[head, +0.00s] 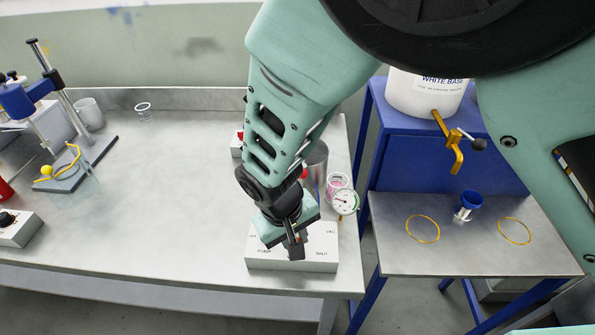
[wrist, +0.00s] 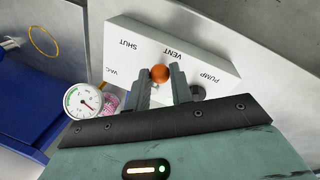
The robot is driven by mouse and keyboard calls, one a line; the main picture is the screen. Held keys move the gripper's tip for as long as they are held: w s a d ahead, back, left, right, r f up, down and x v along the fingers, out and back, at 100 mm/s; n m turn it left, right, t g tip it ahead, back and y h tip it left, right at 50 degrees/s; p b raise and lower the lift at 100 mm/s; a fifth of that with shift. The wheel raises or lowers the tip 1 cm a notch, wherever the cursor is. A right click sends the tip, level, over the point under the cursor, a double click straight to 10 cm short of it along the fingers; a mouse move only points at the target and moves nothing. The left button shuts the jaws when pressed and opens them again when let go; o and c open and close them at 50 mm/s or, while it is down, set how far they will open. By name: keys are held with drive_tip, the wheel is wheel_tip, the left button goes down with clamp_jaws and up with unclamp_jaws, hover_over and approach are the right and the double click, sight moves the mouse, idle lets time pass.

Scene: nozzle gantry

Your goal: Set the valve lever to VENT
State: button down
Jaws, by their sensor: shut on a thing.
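The white valve block (head: 262,264) sits at the front right of the bench, with PUMP, SHUT and VAC labels readable in the head view. In the wrist view the block (wrist: 215,55) also shows VENT. The lever's orange knob (wrist: 160,73) lies between my fingertips, near the VENT label. My gripper (head: 295,246) reaches down over the block. In the wrist view my gripper (wrist: 163,82) is shut on the lever knob. The lever's shaft and pivot are hidden by the fingers, so its exact setting cannot be told.
A pressure gauge (head: 344,201) and a jar of pink material (head: 338,182) stand close behind the block's right end. A blue stand (head: 400,130) with a white container (head: 425,95) is to the right. The bench's middle (head: 180,190) is clear.

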drive_tip(key=c, duration=1.3)
unclamp_jaws()
drive_tip(key=shift+o, duration=0.2)
drive_tip(key=b+v, duration=0.2)
drive_tip(key=v, duration=1.5)
drive_tip(key=shift+r, duration=0.3)
drive_tip(key=s+d+y, duration=0.1)
drive_tip(key=s+d, duration=0.4)
drive_tip(key=d, duration=0.4)
drive_tip(key=s+d+f+n+g+y, duration=0.1)
drive_tip(key=s+d, duration=0.5)
drive_tip(key=d, duration=0.3)
drive_tip(key=shift+s+d+n+y, duration=0.3)
drive_tip(key=shift+d, duration=0.05)
